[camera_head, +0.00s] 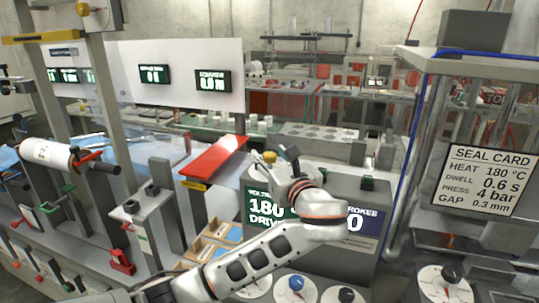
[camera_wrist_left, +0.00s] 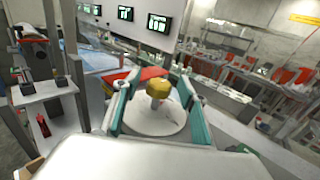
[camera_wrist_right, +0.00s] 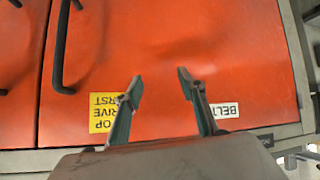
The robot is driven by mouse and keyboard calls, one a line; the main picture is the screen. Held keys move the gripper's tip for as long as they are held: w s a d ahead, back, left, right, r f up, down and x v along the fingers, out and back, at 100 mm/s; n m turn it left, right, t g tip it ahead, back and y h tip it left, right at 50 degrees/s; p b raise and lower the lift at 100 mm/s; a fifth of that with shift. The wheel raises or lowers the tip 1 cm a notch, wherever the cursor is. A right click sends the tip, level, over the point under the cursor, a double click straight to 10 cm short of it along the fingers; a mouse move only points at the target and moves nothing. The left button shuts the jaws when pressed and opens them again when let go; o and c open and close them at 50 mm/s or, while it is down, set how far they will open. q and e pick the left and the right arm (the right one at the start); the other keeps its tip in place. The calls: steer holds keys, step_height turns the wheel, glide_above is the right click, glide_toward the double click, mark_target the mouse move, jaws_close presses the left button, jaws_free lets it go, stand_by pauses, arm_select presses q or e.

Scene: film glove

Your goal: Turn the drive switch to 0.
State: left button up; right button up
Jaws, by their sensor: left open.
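A gold knob (camera_head: 269,157) stands up on top of the grey control box (camera_head: 330,262); its name is not readable. In the left wrist view the same knob (camera_wrist_left: 158,89) sits on a round white dial (camera_wrist_left: 150,122) whose marks I cannot read. My left gripper (camera_head: 281,163) is open over the box top. In the left wrist view its two green fingers (camera_wrist_left: 155,92) stand on either side of the knob, with gaps showing. The box front reads 180, part of "DRIVE" and 0; my left arm hides some of it. My right gripper (camera_wrist_right: 159,88) is open and empty before a red panel (camera_wrist_right: 160,45).
Dials with a blue knob (camera_head: 296,284) and a black knob (camera_head: 346,295) lie below the box. A red flap (camera_head: 215,157) is left of it. The seal card (camera_head: 485,180) hangs at right. A black handle (camera_wrist_right: 60,50) and a yellow label (camera_wrist_right: 103,112) are on the red panel.

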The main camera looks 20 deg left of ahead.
mark_target(272, 158)
arm_select(q)
steer(key=v, duration=0.6)
steer(key=shift+s+d, duration=0.15)
steer(key=shift+s, duration=0.1)
